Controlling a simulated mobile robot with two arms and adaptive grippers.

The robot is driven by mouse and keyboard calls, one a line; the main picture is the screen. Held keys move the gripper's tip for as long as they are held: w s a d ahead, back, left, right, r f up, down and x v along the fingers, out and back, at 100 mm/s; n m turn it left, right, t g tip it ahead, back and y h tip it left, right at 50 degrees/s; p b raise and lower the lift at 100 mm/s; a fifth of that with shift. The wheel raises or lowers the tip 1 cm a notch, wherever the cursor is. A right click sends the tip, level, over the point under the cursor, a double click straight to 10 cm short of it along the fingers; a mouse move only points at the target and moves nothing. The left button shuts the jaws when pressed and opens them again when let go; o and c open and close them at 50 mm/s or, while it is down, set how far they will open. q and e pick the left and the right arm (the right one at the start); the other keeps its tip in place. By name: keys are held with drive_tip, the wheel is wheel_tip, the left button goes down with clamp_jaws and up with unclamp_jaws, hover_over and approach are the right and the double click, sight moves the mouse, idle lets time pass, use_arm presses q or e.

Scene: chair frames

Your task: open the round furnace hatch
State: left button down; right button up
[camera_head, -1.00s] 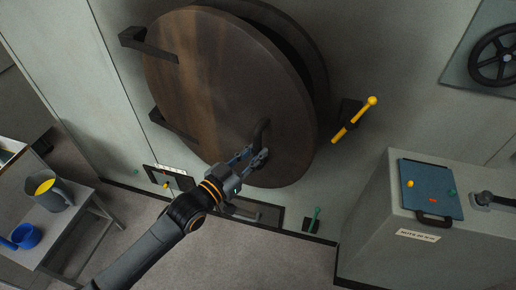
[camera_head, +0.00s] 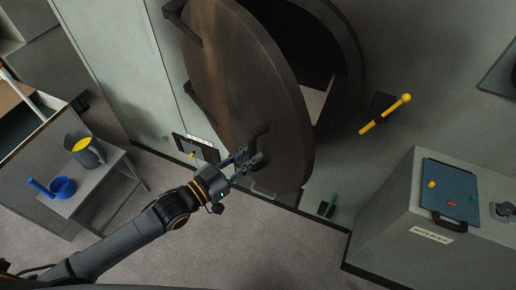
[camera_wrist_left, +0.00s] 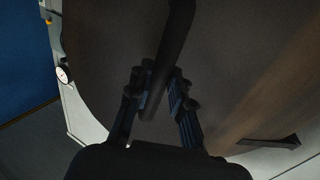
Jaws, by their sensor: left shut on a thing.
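The round furnace hatch (camera_head: 235,85) is a thick brown disc on dark hinge arms at its left. It stands partly open, swung out to the left, and a dark opening (camera_head: 300,50) with a pale surface inside shows behind its right edge. My left gripper (camera_head: 252,160) is shut on the dark hatch handle (camera_head: 259,138) at the hatch's lower part. In the left wrist view the handle (camera_wrist_left: 176,45) runs down between the two fingers (camera_wrist_left: 160,95), in front of the hatch face (camera_wrist_left: 110,40). My right gripper is not in view.
A yellow lever (camera_head: 385,116) sticks out of the wall right of the opening. A grey cabinet with a blue panel (camera_head: 449,190) stands at the right. The floor between is clear.

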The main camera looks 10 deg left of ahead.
use_arm(q)
drive_tip(key=shift+a+r, duration=0.25)
drive_tip(key=s+a+p, duration=0.2)
drive_tip(key=s+a, duration=0.4)
drive_tip(key=a, duration=0.5)
drive_tip(key=shift+p, duration=0.35)
idle(0.4)
drive_tip(key=s+a+p, duration=0.2)
drive_tip(key=s+a, duration=0.1)
drive_tip(key=a, duration=0.9)
drive_tip(key=shift+s+f, duration=0.15)
drive_tip(key=a+b, duration=0.1)
drive_tip(key=a, duration=1.1)
drive_tip(key=shift+a, duration=0.3)
